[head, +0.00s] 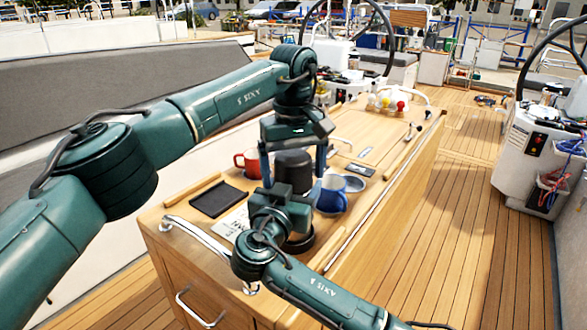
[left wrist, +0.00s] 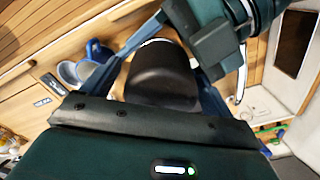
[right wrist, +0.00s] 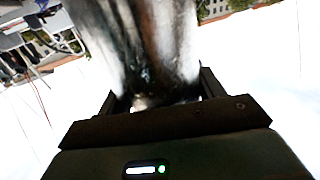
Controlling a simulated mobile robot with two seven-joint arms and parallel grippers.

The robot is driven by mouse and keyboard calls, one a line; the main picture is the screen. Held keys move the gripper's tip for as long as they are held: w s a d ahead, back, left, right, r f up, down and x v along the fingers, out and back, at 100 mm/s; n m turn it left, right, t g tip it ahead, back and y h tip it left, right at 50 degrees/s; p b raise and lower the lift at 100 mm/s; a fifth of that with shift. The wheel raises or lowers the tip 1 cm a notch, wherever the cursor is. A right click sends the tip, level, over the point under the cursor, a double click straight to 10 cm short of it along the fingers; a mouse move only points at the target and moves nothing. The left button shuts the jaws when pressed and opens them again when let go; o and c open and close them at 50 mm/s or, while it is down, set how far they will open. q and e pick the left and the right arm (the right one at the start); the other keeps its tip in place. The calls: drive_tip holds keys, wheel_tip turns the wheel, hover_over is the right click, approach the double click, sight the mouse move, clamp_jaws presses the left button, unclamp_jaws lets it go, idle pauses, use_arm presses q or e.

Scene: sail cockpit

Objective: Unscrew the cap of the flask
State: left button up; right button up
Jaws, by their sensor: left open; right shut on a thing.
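The flask stands upright on the wooden cockpit table (head: 330,130). Its dark cap (head: 293,168) is on top and its dark base (head: 299,241) shows below. My right gripper (head: 284,208) hides most of its body in the head view and is shut on it. In the right wrist view the shiny metallic flask body (right wrist: 150,45) lies between the fingers. My left gripper (head: 293,178) points down from above, open, with a finger on each side of the cap. In the left wrist view the cap (left wrist: 162,75) sits between the spread fingers.
A red mug (head: 250,162) is behind on the left. A black tray (head: 217,199) lies left. Metal grab rails (head: 205,236) edge the table.

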sight(293, 155)
use_arm(q)
wheel_tip(293, 155, up, 4)
drive_tip(key=shift+r, duration=0.2)
drive_tip(key=shift+c, duration=0.2)
drive_tip(key=r+m, duration=0.1)
drive_tip(key=m, duration=0.2)
drive_tip(key=shift+r, duration=0.35)
drive_tip(key=shift+c, duration=0.4)
drive_tip(key=m, duration=0.1)
drive_tip(key=r+m, duration=0.1)
drive_tip(key=m, duration=0.1)
drive_tip(key=shift+r, duration=0.25)
drive_tip(key=shift+f, duration=3.85)
drive_tip(key=shift+c, duration=0.5)
drive_tip(key=c, duration=0.9)
drive_tip(key=shift+o, duration=0.2)
drive_tip(key=n, duration=0.6)
drive_tip(key=shift+a, duration=0.1)
